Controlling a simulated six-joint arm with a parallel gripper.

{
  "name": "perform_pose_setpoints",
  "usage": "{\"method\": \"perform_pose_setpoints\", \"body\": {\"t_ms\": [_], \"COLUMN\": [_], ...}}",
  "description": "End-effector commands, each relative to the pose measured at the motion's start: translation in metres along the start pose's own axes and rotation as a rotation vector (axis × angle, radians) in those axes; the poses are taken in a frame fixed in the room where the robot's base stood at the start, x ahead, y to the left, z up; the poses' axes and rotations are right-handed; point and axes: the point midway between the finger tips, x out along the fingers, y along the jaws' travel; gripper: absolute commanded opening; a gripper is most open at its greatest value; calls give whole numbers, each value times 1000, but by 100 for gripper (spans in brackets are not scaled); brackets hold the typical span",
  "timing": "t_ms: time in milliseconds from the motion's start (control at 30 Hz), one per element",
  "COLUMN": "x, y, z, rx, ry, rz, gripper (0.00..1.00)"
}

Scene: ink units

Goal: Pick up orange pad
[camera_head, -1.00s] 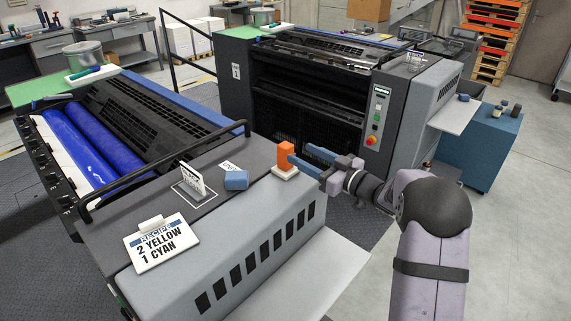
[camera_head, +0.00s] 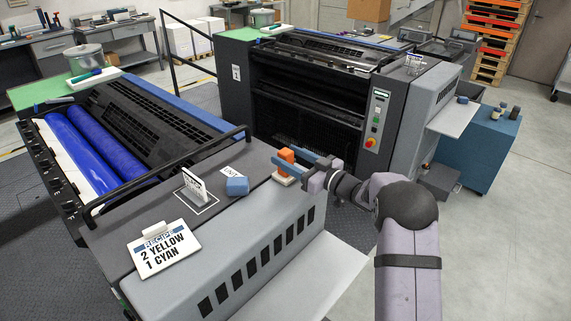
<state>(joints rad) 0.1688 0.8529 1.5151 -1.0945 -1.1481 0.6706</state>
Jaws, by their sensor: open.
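The orange pad (camera_head: 287,155) is an upright orange block on a small white base (camera_head: 284,178), at the right edge of the near ink unit's grey top. My gripper (camera_head: 286,161) reaches in from the right with its two blue fingers pointing left. The fingers are open, and their tips are at the orange pad, partly covering its lower part. I cannot tell whether either finger touches it.
A blue block (camera_head: 237,186) lies on the grey top (camera_head: 225,215) left of the pad, beside a standing white card (camera_head: 194,187). A recipe sign (camera_head: 162,248) stands nearer. A black rail (camera_head: 195,165) runs behind them. A second dark press (camera_head: 305,100) stands beyond.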

Motion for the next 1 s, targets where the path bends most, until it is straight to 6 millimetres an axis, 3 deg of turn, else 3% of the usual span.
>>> {"method": "perform_pose_setpoints", "body": {"t_ms": [167,433,633,1000], "x": [16,17,17,17], "y": [0,0,0,1], "z": [-1,0,0,-5], "rx": [0,-1,-1,-2], "ry": [1,1,1,3], "rz": [0,2,1,1], "gripper": [52,52,6,6]}}
